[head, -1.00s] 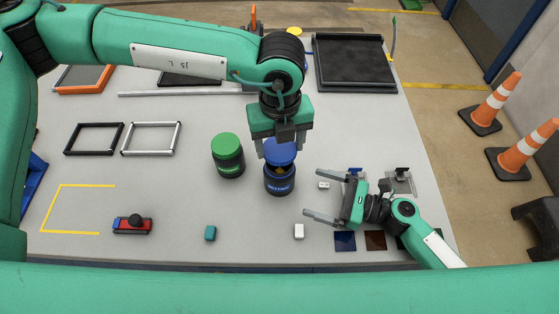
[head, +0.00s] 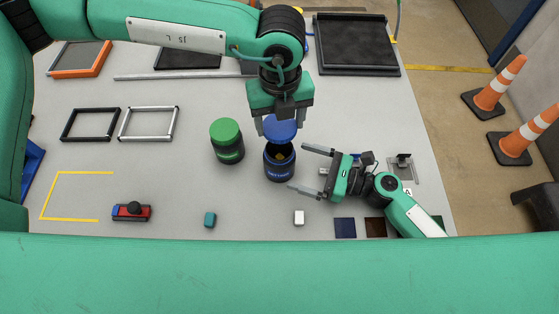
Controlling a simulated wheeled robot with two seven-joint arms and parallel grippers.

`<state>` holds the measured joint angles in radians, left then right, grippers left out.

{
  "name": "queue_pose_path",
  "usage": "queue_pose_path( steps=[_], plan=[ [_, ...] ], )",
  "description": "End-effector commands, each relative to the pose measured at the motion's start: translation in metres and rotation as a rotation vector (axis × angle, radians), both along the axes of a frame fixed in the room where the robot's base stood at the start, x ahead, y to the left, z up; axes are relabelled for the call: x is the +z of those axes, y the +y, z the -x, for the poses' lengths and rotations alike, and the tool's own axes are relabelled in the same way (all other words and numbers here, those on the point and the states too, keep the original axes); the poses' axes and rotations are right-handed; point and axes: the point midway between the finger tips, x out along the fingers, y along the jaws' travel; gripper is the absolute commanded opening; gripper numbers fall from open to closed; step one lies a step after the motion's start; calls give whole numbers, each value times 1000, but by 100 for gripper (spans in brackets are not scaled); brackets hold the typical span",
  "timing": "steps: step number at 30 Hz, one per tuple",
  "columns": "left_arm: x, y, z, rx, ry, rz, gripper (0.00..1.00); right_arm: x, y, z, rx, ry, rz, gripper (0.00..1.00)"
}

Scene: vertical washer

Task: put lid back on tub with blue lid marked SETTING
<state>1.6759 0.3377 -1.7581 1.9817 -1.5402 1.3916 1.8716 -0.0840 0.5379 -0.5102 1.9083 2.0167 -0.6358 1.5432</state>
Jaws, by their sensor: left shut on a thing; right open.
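The tub marked SETTING (head: 279,168) is dark blue and stands upright on the table, its mouth partly open to view with something yellowish inside. Its blue lid (head: 281,130) is held above the tub's far edge. My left gripper (head: 279,120) points down from above and is shut on the lid. I cannot tell whether the lid touches the rim. My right gripper (head: 311,170) is open and empty, to the right of the tub, with its fingers pointing left toward it. The nearer fingertip is close to the tub's lower right side.
A tub with a green lid (head: 227,141) stands just left of the blue tub. A white block (head: 299,218) and a teal block (head: 210,220) lie in front. Black and silver frames (head: 149,124) lie at left. A black tray (head: 356,45) is at the back right.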

Motion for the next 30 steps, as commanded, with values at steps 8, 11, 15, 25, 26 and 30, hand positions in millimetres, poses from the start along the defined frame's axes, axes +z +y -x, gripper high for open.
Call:
queue_pose_path(
  steps=[8,11,15,25,26,30],
  plan=[
    [0,0,0,0,0,0,43,1,51,-18,1,-3,-1,95],
    [0,0,0,0,0,0,43,1,63,-23,0,-2,0,95],
    [0,0,0,0,0,0,43,0,74,-26,0,0,0,95],
    [0,0,0,0,0,0,43,0,78,-27,0,-1,1,95],
    [0,0,0,0,0,0,43,0,78,-27,0,-1,1,95],
    [0,0,0,0,0,0,43,0,78,-27,0,-1,1,72]
  ],
)
